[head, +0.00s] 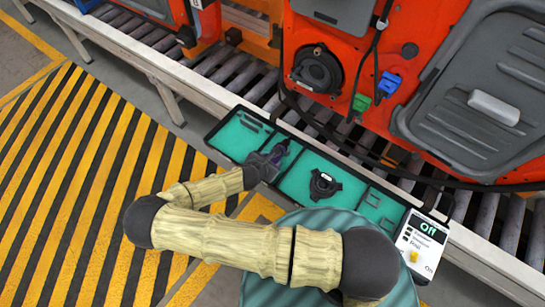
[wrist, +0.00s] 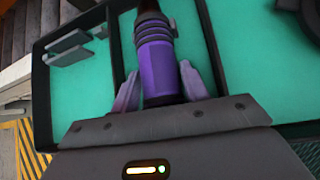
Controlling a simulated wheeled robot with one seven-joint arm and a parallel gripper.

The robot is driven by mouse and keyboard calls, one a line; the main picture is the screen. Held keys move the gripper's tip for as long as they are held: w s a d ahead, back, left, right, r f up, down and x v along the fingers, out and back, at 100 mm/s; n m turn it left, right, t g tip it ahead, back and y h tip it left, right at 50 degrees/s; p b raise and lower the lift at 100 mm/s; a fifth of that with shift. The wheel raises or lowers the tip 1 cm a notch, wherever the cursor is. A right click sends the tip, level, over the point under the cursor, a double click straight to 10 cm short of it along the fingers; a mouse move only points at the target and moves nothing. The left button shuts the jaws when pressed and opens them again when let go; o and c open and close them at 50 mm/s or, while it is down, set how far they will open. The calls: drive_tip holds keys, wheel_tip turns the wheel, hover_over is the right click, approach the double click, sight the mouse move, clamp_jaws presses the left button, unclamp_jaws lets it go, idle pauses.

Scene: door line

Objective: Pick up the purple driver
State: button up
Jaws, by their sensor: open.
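The purple driver (wrist: 157,66) lies in a teal-lined tray compartment, its purple and dark grey body running up the wrist view. My gripper (wrist: 157,82) is open, with one finger on each side of the driver. I cannot tell whether either finger touches it. In the head view my gripper (head: 279,154) is over the tray's left part, and the driver is mostly hidden there by the gripper.
The black-edged teal tray (head: 296,183) hangs along a roller conveyor (head: 235,68). A black round part (head: 323,185) sits in the middle compartment. A panel with an Off display (head: 422,240) is at the tray's right end. Orange doors (head: 350,60) stand behind. Striped floor (head: 75,150) is clear at left.

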idle(0.4)
clamp_jaws()
drive_tip(key=shift+r, duration=0.1)
wheel_tip(320, 180, up, 10)
drive_tip(key=shift+b, duration=0.3)
idle(0.4)
idle(0.6)
